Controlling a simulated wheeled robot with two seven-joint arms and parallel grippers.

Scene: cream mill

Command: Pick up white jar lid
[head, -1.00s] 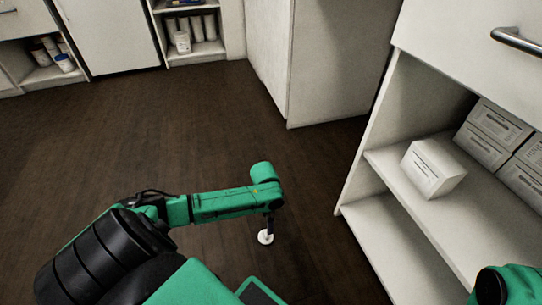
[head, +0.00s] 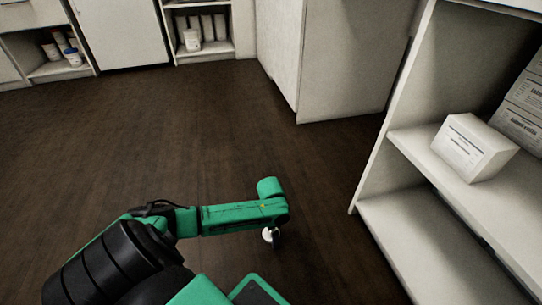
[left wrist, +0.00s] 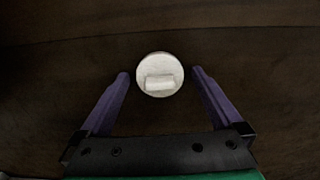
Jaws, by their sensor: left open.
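The white jar lid (left wrist: 160,62) is a round disc with a raised bar-shaped part on it. It lies on the dark wood floor. In the left wrist view it sits just beyond and between the two purple fingertips of my left gripper (left wrist: 160,76), which is open and empty. In the head view the lid (head: 267,235) shows as a small white patch, partly hidden by my left gripper (head: 275,240), which points down over it. My right gripper is not in view.
A white shelf unit (head: 395,165) stands at the right, with a white box (head: 472,148) on its upper shelf. White cabinets with jars (head: 192,40) line the back. A white cabinet block (head: 345,70) stands behind. The floor (head: 130,130) at left is clear.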

